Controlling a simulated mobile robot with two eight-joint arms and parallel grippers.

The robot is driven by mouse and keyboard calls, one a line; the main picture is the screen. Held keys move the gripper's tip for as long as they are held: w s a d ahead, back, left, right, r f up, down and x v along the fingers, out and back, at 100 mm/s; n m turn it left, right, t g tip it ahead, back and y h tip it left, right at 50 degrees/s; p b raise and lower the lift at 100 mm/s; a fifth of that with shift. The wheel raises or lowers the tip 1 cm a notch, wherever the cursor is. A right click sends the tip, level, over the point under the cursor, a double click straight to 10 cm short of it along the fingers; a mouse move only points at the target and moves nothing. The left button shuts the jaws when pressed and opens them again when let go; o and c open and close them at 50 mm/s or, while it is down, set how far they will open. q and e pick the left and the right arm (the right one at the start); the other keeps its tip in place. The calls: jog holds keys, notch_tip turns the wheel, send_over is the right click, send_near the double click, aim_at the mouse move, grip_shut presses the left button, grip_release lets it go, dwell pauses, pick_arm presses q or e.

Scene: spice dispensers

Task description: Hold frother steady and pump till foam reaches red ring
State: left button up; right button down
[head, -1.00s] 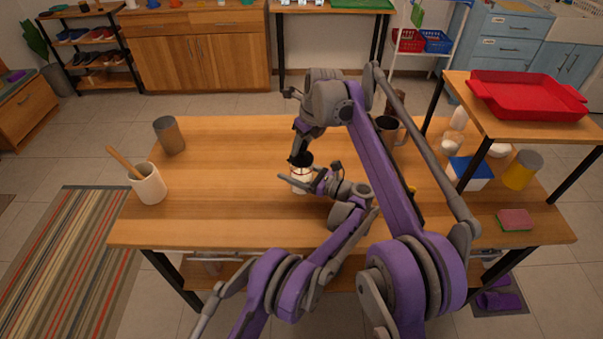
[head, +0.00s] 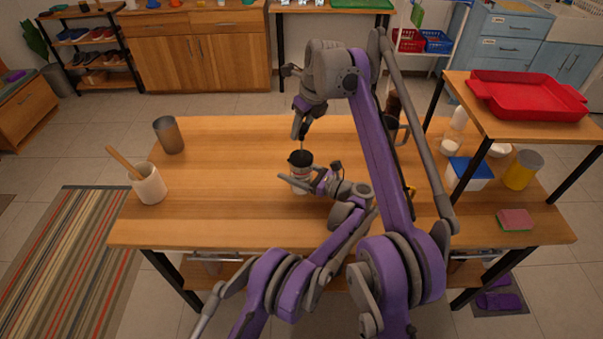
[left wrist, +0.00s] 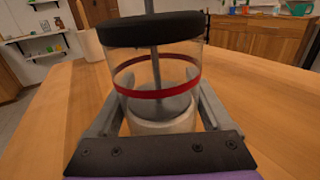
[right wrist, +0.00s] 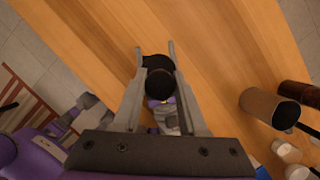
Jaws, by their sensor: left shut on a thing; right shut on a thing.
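The frother (head: 300,173) stands upright on the table, a clear cylinder with a black lid (left wrist: 150,29). In the left wrist view, the red ring (left wrist: 158,93) circles the glass. A grey rod (left wrist: 154,70) runs down to a disc (left wrist: 162,103) inside, with whitish contents (left wrist: 160,126) around and below it, under the ring. My left gripper (head: 297,184) is shut around the frother's lower body. My right gripper (head: 301,131) is above the lid, shut on the dark plunger knob (right wrist: 160,82), with the thin rod showing below it. The right wrist view looks down on the knob.
A crock with a wooden spoon (head: 150,184) and a grey cup (head: 168,135) stand at the left. A blue-lidded container (head: 470,172), yellow canister (head: 522,171) and sponge (head: 515,220) are near the raised shelf. Bare wood surrounds the frother.

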aim_at(303, 140)
jog(key=shift+r, duration=0.25)
jog(key=shift+f, duration=3.15)
jog(key=shift+r, duration=3.15)
